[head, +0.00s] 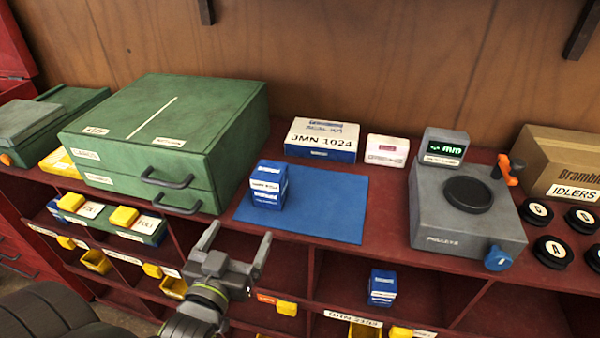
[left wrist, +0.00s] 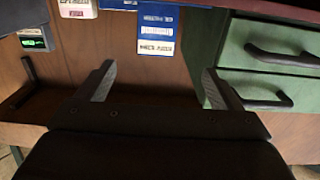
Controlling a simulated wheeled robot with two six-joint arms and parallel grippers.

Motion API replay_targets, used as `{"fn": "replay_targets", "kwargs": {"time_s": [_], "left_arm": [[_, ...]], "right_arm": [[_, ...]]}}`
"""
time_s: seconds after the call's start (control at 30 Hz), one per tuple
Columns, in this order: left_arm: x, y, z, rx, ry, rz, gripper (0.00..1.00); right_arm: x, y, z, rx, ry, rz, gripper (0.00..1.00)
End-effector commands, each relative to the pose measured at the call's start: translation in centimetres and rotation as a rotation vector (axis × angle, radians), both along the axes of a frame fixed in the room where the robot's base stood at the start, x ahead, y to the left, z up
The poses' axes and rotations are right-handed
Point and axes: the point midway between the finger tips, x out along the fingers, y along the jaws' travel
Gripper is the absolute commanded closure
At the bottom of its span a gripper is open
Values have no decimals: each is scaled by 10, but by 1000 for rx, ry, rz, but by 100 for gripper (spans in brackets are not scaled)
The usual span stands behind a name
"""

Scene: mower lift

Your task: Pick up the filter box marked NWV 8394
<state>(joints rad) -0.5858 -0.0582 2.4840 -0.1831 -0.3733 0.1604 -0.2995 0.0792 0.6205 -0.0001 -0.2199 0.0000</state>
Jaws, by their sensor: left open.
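Two small blue boxes with white labels, seemingly stacked (head: 268,185), stand on the left part of the blue mat (head: 325,205). Their print is too small to read, so I cannot tell whether one is marked NWV 8394. Blue labelled packaging also shows at the top of the left wrist view (left wrist: 158,30), probably the same boxes. Another small blue box (head: 382,287) sits in a shelf compartment below, its marking unreadable. A white and blue box (head: 322,139) reads JMN 1024. My left gripper (head: 238,242) is open and empty, in front of the bench edge, below the mat. My right gripper is out of view.
A green drawer cabinet (head: 150,140) with protruding handles stands just left of the mat. A grey scale (head: 465,215) with a lit display stands to the right. Behind are a white box (head: 387,150) and a wooden wall. The mat's right part is clear.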

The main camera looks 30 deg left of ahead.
Motion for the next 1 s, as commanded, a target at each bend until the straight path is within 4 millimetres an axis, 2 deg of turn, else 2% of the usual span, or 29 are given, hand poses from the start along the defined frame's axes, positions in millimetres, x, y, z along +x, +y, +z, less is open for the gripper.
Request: {"fn": "replay_targets", "kwargs": {"time_s": [0.03,0.17,0.57,1.0], "left_arm": [[-2,0,9,2,-12,2,13],[2,1,13,5,-24,0,13],[46,11,11,7,-26,1,13],[90,22,10,6,-26,1,13]], "right_arm": [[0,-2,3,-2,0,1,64],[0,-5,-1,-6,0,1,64],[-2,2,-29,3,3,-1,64],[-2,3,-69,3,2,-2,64]]}}
